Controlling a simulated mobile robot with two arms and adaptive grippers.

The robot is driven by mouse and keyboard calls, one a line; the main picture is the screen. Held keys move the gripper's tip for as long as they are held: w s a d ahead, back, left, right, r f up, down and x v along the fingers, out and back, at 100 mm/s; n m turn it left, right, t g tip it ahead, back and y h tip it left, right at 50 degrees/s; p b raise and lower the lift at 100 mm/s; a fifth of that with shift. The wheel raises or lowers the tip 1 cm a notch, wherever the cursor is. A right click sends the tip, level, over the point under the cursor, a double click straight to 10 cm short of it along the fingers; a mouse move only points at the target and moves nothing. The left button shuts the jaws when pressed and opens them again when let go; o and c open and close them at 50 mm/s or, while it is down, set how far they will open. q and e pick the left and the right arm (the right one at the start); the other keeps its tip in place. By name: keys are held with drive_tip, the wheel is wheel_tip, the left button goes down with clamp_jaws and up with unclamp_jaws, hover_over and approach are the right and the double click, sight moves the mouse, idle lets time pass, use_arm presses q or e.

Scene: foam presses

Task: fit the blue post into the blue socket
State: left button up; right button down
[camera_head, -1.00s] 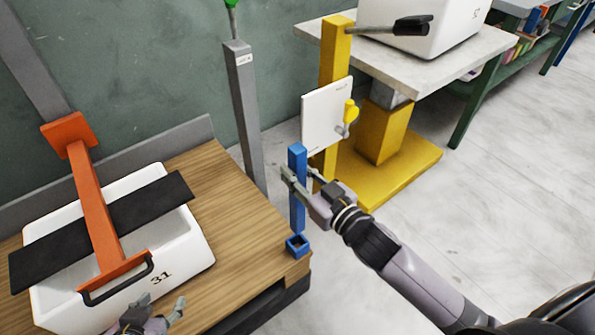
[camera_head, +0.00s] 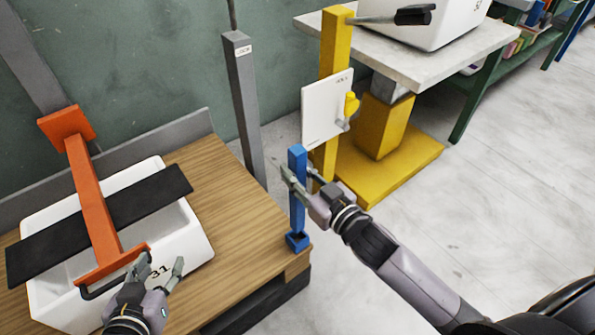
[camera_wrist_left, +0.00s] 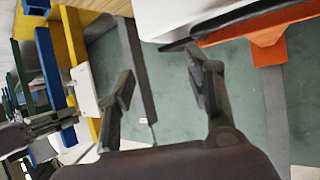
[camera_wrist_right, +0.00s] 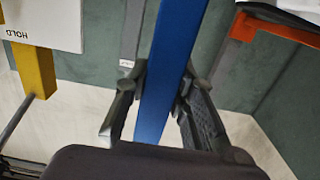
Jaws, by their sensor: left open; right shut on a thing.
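The blue post (camera_head: 297,190) is upright in my right gripper (camera_head: 302,174), which is shut around its upper part. The right wrist view also shows the post (camera_wrist_right: 170,70) between the fingers. The blue socket (camera_head: 298,243) is at the right corner of the wooden table. In the head view the post's lower end overlaps the socket's opening. In the left wrist view, a small gap shows between the post (camera_wrist_left: 54,80) and the socket (camera_wrist_left: 36,6).
A grey column (camera_head: 243,105) stands behind. A yellow press (camera_head: 336,50) with a white panel (camera_head: 327,108) is close behind the post.

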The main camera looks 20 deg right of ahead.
drive_tip(key=shift+f+b, duration=0.45)
drive_tip(key=shift+f, duration=0.35)
use_arm(q)
drive_tip(key=w+d+r+t+h, duration=0.1)
drive_tip(key=w+d+r+t, duration=0.1)
drive_tip(key=r+t, duration=0.3)
drive_tip(key=shift+w+r+h+b, duration=0.35)
drive_tip(key=shift+w+r, duration=0.3)
drive_tip(key=shift+r, duration=0.7)
use_arm(e)
drive_tip(key=shift+f, duration=0.7)
use_arm(q)
drive_tip(key=shift+f, duration=0.15)
drive_tip(key=shift+s+a+f+g+y+p, duration=0.1)
drive_tip(key=shift+s+f+g+y, duration=0.05)
drive_tip(key=shift+f+g, duration=0.3)
drive_tip(key=shift+s+a+f+g+y+p, duration=0.1)
drive_tip(key=shift+a+f+g+y, duration=0.1)
drive_tip(key=shift+f, duration=0.3)
drive_tip(key=shift+s+a+f+g+y+p, duration=0.1)
drive_tip(key=shift+s+f+g, duration=0.05)
drive_tip(key=shift+f+g, duration=0.3)
drive_tip(key=shift+f, duration=0.1)
